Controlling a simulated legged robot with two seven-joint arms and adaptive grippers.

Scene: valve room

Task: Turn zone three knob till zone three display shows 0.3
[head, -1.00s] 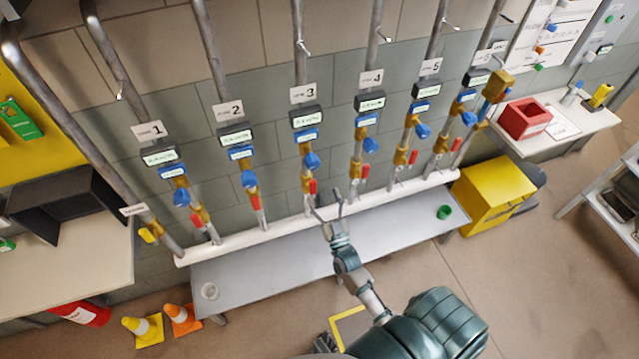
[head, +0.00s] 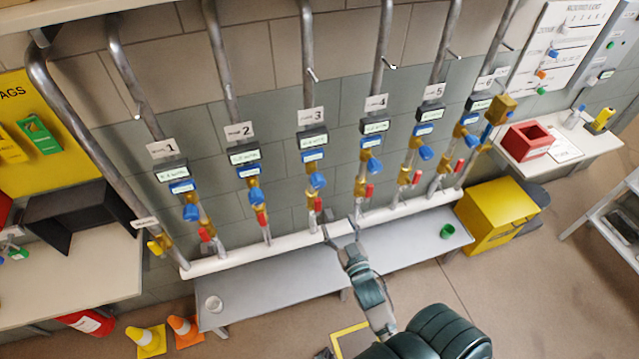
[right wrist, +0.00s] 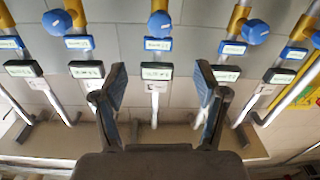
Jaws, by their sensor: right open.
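The zone three label (head: 312,117) is on the middle pipe, above a black display (head: 313,141) whose digits are too small to read. Below them are a blue tag (head: 312,155), the round blue zone three knob (head: 317,181) and a red lever (head: 318,205). My right gripper (head: 341,229) is open and empty, in the picture below and slightly right of that knob. In the right wrist view my open fingers (right wrist: 160,95) frame a central pipe with a blue knob (right wrist: 159,20) and a display (right wrist: 156,71); its zone number is unreadable. My left gripper is not in view.
Similar pipes with knobs and displays stand either side, including zone two's knob (head: 249,198) and zone four's (head: 374,166). A white horizontal pipe (head: 290,238) and a grey bench (head: 270,290) run below. A green cup (head: 447,231) and a yellow box (head: 495,215) are at right.

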